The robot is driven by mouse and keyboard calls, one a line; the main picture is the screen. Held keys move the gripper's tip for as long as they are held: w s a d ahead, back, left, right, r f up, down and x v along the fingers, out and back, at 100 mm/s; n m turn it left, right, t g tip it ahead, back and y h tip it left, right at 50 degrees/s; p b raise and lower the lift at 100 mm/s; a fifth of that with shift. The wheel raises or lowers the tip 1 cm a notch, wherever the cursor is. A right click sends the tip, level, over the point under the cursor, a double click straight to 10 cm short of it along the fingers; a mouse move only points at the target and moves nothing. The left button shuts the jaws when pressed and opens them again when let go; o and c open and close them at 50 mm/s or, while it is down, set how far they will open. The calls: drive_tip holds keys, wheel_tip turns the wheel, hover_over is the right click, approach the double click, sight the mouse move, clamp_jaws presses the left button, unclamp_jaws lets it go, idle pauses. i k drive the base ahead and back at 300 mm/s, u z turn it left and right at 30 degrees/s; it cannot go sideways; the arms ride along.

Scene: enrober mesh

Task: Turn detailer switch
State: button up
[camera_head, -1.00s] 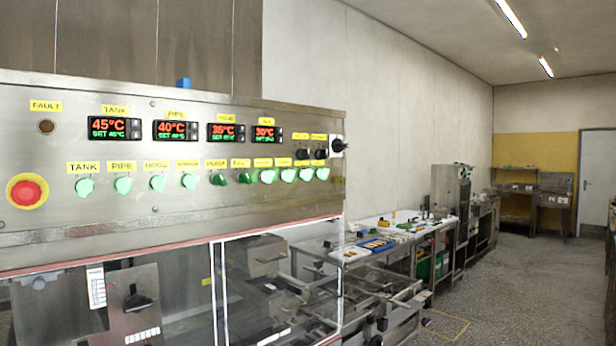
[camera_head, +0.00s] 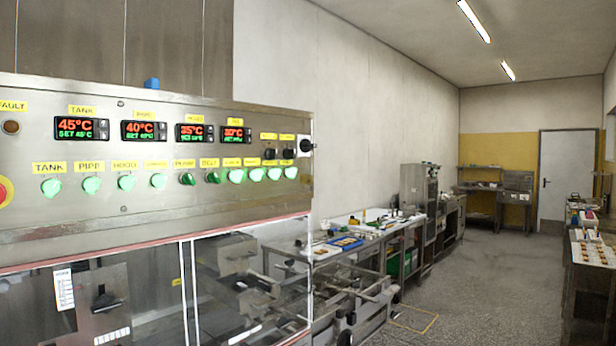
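The steel control panel (camera_head: 150,215) fills the left of the view. A row of round switches runs along it under yellow labels. Those read as tank (camera_head: 51,187), pipe (camera_head: 91,185) and hood (camera_head: 127,183) are lit green. The pump switch (camera_head: 187,179) and the one beside it (camera_head: 213,176) are darker green. Several lit green switches follow at the right end (camera_head: 257,174). The small labels there are too blurred to read, so I cannot tell which is the detailer switch. My gripper is not in view.
Two black knobs (camera_head: 270,154) and a larger black switch (camera_head: 306,145) are at the panel's upper right. Clear guards and machine frames (camera_head: 345,310) stand below.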

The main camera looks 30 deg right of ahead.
sight(275, 175)
drive_tip(key=z, duration=0.35)
drive_tip(key=k, duration=0.5)
drive_tip(key=z, duration=0.9)
drive_tip(key=k, duration=0.75)
drive_tip(key=z, duration=0.1)
drive_tip(key=i, duration=1.1)
drive_tip(key=u, duration=1)
drive_tip(key=i, duration=0.6)
drive_tip(key=u, duration=0.6)
drive_tip(key=i, duration=0.5)
drive_tip(key=u, duration=0.35)
